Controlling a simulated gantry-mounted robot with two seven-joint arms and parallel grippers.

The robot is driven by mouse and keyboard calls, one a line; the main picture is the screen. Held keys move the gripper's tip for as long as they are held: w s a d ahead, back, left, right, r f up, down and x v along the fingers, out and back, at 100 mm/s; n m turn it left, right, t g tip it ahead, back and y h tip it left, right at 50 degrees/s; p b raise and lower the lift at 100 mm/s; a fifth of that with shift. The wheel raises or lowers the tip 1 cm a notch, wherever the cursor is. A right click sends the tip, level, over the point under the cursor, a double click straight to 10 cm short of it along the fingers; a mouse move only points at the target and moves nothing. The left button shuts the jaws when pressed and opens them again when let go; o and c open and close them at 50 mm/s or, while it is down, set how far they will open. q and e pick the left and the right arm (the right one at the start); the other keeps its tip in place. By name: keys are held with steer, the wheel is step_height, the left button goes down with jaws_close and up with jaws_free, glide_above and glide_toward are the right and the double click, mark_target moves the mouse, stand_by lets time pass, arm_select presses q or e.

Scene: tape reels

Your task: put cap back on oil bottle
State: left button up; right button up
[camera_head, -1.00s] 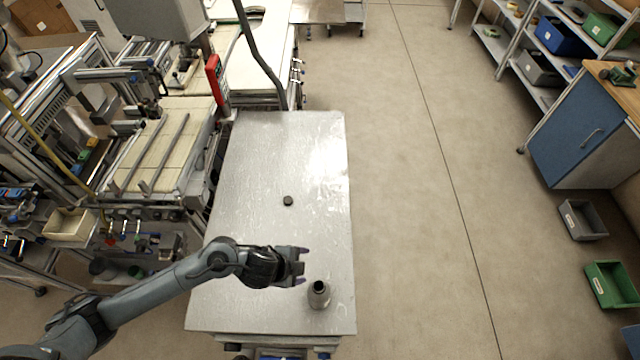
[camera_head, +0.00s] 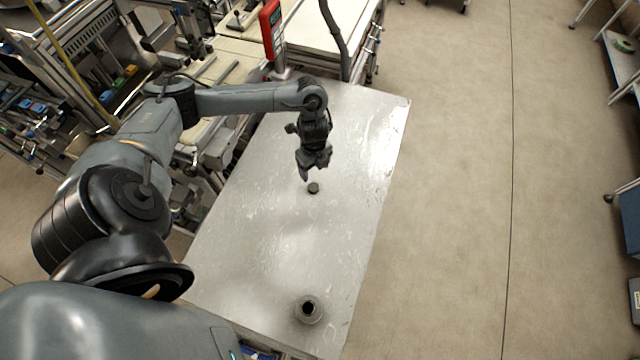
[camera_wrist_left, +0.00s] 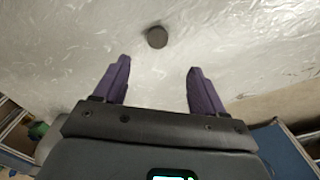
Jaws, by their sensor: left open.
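The dark round cap (camera_head: 314,188) lies on the metal table (camera_head: 250,240). It also shows in the left wrist view (camera_wrist_left: 157,37), beyond the fingertips and roughly midway between them. The oil bottle (camera_head: 308,309) stands upright near the front of the table, its open neck facing up. My left gripper (camera_head: 312,174) is just behind the cap in the head view, pointing down towards it. Its two purple fingers (camera_wrist_left: 155,68) are apart with nothing between them in the left wrist view. My right gripper is in neither view.
A red device (camera_head: 271,30) stands beyond the table's far left corner. Conveyor and machine frames fill the left side. The tabletop between cap and bottle is clear, and open floor (camera_head: 450,180) lies to the right.

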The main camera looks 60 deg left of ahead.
arm_select(q)
steer(key=shift+s, duration=0.1)
steer(key=shift+f, duration=0.15)
glide_above(314, 187)
steer(key=shift+f, duration=2.7)
steer(key=shift+f, duration=0.1)
steer(key=shift+f+b, duration=0.35)
steer(key=shift+f, duration=2.2)
steer(key=c, duration=1.1)
